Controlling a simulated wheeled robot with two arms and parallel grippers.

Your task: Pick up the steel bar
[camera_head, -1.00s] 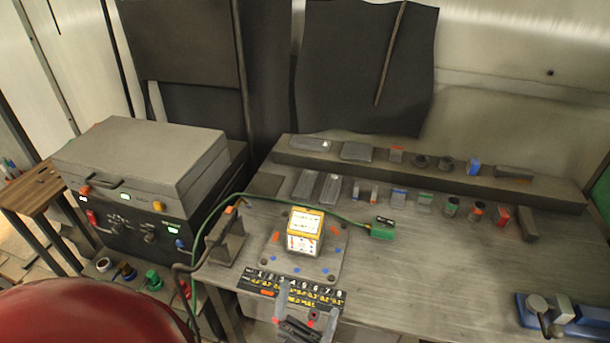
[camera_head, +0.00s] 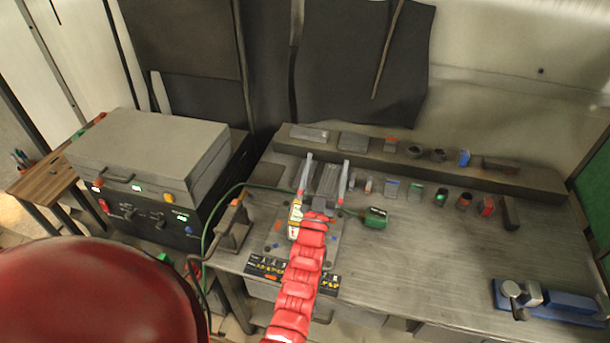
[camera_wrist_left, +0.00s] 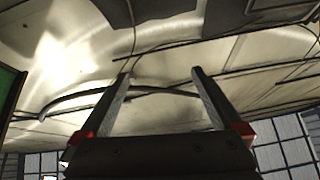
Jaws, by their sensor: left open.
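My left gripper (camera_head: 325,172) is open over the back of the workbench, its two pale fingers well apart and pointing away from me. A flat grey bar (camera_head: 327,183) shows between the fingers in the head view. A second bar lies just left of it, mostly hidden by the left finger. I cannot tell how high the fingers are above the bars, or whether they touch. In the left wrist view the open fingers (camera_wrist_left: 160,78) have nothing between them; only ceiling and walls show behind. More grey flat pieces (camera_head: 310,134) lie on the raised shelf. My right gripper is not in view.
A yellow-and-white box (camera_head: 295,218) stands close left of my arm. A green block with a cable (camera_head: 375,218) lies to the right. Several small parts line the bench and raised shelf (camera_head: 540,180). A blue vise (camera_head: 555,300) sits front right. The bench's middle right is clear.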

